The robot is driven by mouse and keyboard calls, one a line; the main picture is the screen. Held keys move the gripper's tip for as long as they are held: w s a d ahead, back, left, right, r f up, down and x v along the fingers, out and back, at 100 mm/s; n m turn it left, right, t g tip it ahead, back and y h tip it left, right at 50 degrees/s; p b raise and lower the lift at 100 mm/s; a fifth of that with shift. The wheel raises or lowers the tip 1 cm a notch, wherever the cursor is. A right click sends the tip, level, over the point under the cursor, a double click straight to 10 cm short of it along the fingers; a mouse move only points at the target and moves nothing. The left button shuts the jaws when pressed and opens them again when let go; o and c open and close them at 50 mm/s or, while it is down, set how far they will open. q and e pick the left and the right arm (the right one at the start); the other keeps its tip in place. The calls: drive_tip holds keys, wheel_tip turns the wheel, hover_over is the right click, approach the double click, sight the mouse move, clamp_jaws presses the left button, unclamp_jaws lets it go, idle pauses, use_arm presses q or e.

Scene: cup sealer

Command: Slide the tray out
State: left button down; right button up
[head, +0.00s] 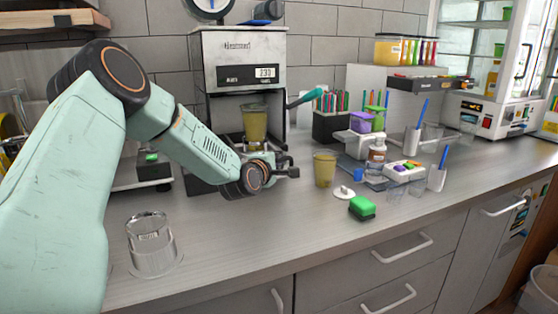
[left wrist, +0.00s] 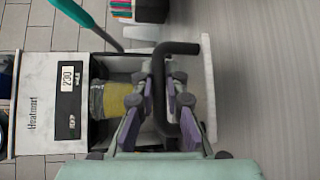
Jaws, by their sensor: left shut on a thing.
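The cup sealer (head: 243,52) is a grey and black machine with a display reading 230, standing against the tiled wall. A yellow-filled cup (head: 254,125) sits in its lower opening; it also shows in the left wrist view (left wrist: 118,100). The sealer's tray (left wrist: 209,85) shows as a pale front plate with a black bent handle (left wrist: 178,47). My left gripper (head: 284,165) is at the tray front, and its purple-padded fingers (left wrist: 163,105) are shut on the handle. The fingers partly hide the handle and tray. My right gripper is not in view.
A second yellow cup (head: 324,170), a white lid (head: 344,192) and a green sponge (head: 362,208) stand right of the sealer. An upturned clear glass (head: 152,245) is at the front left. The counter (head: 270,225) before the sealer is clear.

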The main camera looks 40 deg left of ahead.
use_arm(q)
drive_tip(key=shift+s+d, duration=0.1)
drive_tip(key=c, duration=1.5)
unclamp_jaws()
drive_tip(key=shift+a, duration=0.25)
drive_tip(key=shift+o, duration=0.7)
drive_tip(key=shift+d, duration=0.15)
